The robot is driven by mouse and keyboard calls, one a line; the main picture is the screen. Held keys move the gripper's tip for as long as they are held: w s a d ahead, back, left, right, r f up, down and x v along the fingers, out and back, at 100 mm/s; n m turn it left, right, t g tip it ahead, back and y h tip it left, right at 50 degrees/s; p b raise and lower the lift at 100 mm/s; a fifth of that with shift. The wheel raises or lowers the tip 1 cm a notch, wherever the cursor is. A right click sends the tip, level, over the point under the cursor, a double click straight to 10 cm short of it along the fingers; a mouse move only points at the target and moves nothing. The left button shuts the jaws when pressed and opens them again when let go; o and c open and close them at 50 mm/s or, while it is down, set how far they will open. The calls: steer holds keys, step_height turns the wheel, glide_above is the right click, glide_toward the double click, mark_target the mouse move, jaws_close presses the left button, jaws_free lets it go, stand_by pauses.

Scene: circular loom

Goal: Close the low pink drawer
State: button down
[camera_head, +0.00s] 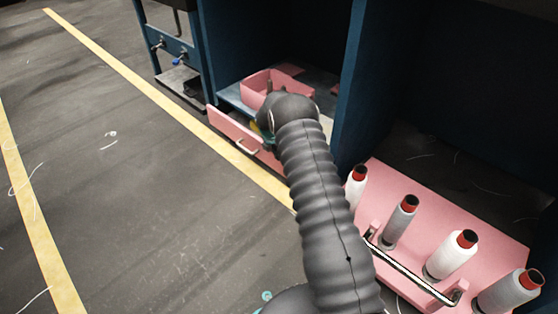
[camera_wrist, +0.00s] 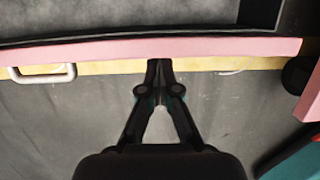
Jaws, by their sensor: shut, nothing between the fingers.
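The low pink drawer shows in the head view as a long pink front (camera_head: 225,125) with a metal handle (camera_head: 247,147), standing out from the blue cabinet near the floor, so it is open. In the wrist view its pink front (camera_wrist: 110,50) runs across the top, with the handle (camera_wrist: 42,73) at the left and a dark interior beyond. My gripper (camera_wrist: 159,62) is shut and empty. Its fingertips are at the lower edge of the front, right of the handle; I cannot tell if they touch. In the head view my arm hides the gripper and the drawer's right part.
A pink bin (camera_head: 257,86) sits on the shelf above the drawer. A pink tray (camera_head: 375,178) with several red-topped spools stands at the right, beside a blue post (camera_head: 362,85). Another pink panel (camera_wrist: 311,98) shows at the right of the wrist view.

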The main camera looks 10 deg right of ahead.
steer(key=shift+w+d, duration=0.65)
steer(key=shift+d, duration=0.25)
steer(key=shift+w+d, duration=0.4)
steer(key=shift+d, duration=0.45)
